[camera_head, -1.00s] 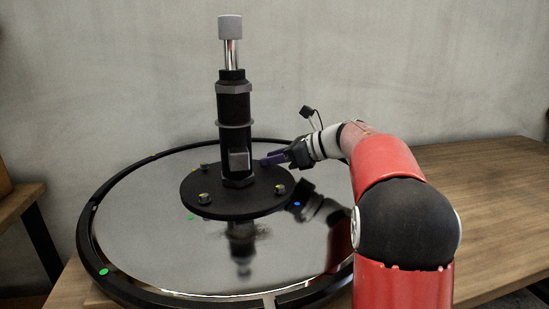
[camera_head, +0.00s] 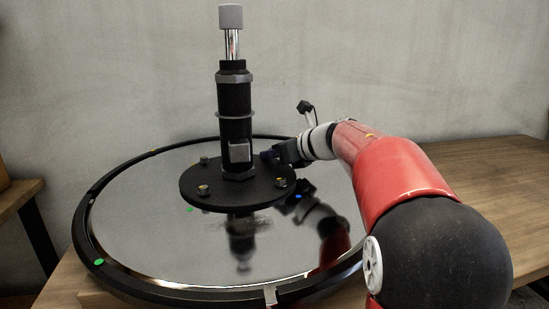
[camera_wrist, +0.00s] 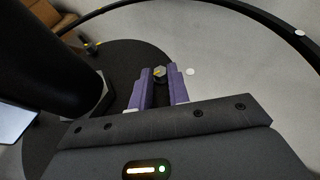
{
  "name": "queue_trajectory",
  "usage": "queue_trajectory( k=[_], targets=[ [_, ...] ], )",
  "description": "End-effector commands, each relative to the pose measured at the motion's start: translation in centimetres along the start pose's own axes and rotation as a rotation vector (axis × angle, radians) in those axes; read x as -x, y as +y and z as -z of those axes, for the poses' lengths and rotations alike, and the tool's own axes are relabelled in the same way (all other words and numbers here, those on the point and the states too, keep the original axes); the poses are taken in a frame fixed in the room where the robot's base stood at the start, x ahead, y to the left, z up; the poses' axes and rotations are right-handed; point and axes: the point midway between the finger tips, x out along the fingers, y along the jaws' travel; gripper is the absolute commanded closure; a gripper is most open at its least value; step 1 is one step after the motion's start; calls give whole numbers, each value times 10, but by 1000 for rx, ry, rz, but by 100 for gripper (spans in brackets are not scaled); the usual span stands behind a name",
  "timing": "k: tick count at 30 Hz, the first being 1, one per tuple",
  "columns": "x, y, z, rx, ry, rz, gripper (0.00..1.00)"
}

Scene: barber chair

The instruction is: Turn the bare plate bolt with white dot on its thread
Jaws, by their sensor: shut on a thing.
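The round black plate (camera_head: 237,200) carries several bolts around a dark upright column (camera_head: 235,115). In the wrist view, a hex-headed bolt (camera_wrist: 160,73) sits between the tips of my gripper's purple fingers (camera_wrist: 159,76), with a white dot (camera_wrist: 190,72) on the mirrored disc just right of it. My gripper is shut on this bolt. In the head view, my gripper (camera_head: 270,155) is at the plate's far right edge, and the held bolt is hidden there. Other plate bolts show at front left (camera_head: 203,190), front right (camera_head: 280,184) and back left (camera_head: 204,160).
The column stands close left of my gripper; its dark body (camera_wrist: 45,50) fills the wrist view's left. A green dot (camera_head: 190,210) and a blue dot (camera_head: 298,196) mark the mirrored disc (camera_head: 150,245). The wooden table (camera_head: 485,200) is clear at right.

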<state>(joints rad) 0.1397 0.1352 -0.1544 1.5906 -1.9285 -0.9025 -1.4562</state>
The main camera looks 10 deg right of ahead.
Motion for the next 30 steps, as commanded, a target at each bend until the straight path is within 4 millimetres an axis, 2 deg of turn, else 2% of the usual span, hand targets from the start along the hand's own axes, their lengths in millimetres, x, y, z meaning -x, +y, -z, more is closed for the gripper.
queue_trajectory(
  k=[15, 30],
  targets=[
    [0, 9, -3, -120, 2, 290, 100],
    [-1, 10, -1, -140, 1, 338, 100]
  ],
)
